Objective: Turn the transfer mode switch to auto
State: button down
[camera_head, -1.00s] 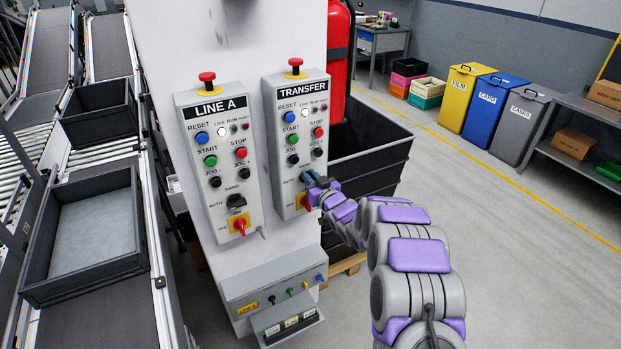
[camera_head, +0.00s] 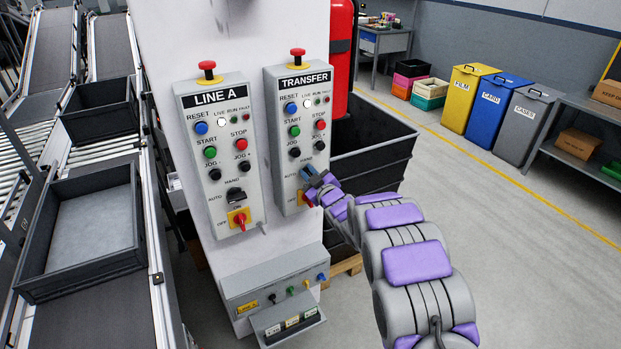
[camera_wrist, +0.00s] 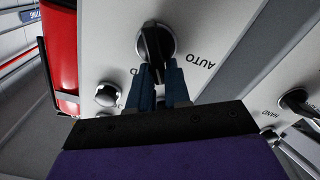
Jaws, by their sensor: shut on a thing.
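The TRANSFER panel (camera_head: 288,85) is a grey box on the right of a white column. Its transfer mode switch (camera_wrist: 153,40) is a black knob on a round base, with the AUTO label beside it on the right in the wrist view. My gripper (camera_wrist: 158,75) is shut on this knob, with a dark blue finger on each side of its grip. In the head view my gripper (camera_head: 312,177) covers the switch, so its pointer is hidden there. The HAND label is mostly hidden behind a finger.
A red and yellow switch (camera_head: 305,198) sits just below my gripper. The LINE A panel (camera_head: 219,150) with a similar black mode switch (camera_head: 236,194) stands to the left. A dark bin (camera_head: 375,165) stands behind my arm.

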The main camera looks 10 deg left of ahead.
jog(key=shift+s+a+f+n+b, duration=0.15)
jog(key=shift+f+n+b, duration=0.25)
jog(key=shift+n+b, duration=1.05)
jog(key=shift+s+a+f+n+b, duration=0.2)
jog(key=shift+f+n+b, duration=0.2)
jog(key=shift+n, duration=2.1)
jog(key=shift+s+a+f+n+b, duration=0.15)
jog(key=shift+f+n+b, duration=0.2)
jog(key=shift+n+b, duration=1.1)
jog(key=shift+n+p, duration=0.5)
jog(key=shift+n, duration=0.1)
jog(key=c, duration=1.3)
grip_release()
jog(key=shift+w, duration=0.15)
jog(key=shift+o, duration=0.7)
jog(key=shift+a, duration=0.2)
